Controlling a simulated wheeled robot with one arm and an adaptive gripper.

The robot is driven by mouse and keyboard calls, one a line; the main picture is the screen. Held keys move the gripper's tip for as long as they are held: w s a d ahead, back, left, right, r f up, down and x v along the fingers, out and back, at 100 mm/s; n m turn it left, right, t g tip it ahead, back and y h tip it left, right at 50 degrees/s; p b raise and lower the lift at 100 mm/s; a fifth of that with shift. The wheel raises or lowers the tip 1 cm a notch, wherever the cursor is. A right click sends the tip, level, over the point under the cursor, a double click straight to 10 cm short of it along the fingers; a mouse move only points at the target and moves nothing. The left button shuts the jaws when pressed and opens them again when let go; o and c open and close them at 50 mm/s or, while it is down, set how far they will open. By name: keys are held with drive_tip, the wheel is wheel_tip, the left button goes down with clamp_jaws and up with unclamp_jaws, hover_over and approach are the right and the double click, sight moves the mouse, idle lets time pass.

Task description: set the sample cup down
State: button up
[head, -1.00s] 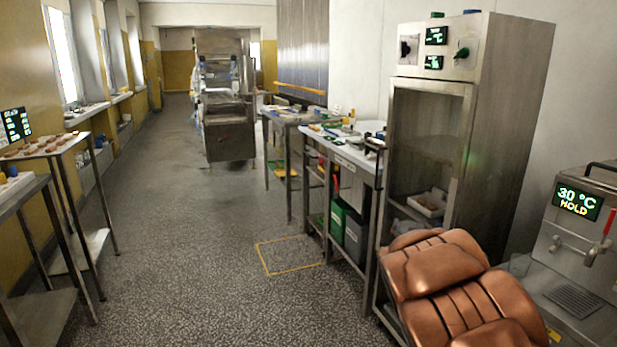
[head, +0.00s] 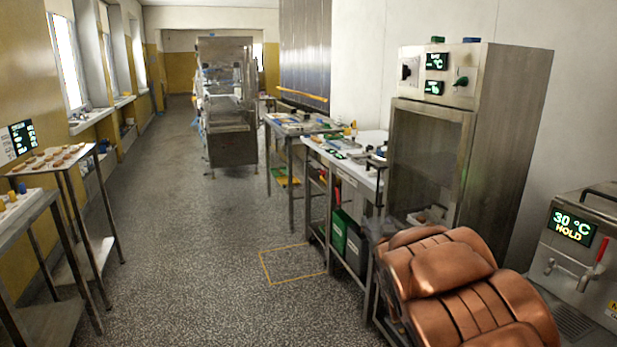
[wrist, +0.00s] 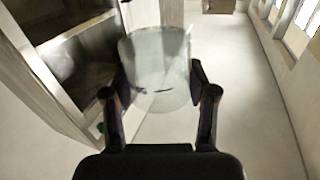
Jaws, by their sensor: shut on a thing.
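The sample cup (wrist: 158,65) is a clear, see-through cup with a dark mark low on its side. It shows in the wrist view between the two black fingers of my gripper (wrist: 160,88), which is shut on it. The cup is held in the air, with pale floor visible behind it. The fingers press on its left and right sides. I cannot tell what the cup holds. I cannot make out my gripper or the cup clearly in the head view.
A steel cabinet (head: 425,150) stands right, beside a machine (head: 580,240) reading 30 °C HOLD. Left of the cabinet, a worktable (head: 350,150) bears small items. Another bench (head: 285,124) stands behind it. A yellow floor outline (head: 290,265) is empty. Racks (head: 60,165) line the left; the middle aisle is clear.

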wheel_tip(320, 180, up, 10)
drive_tip(key=p, duration=0.9)
drive_tip(key=shift+r, duration=0.15)
idle(0.5)
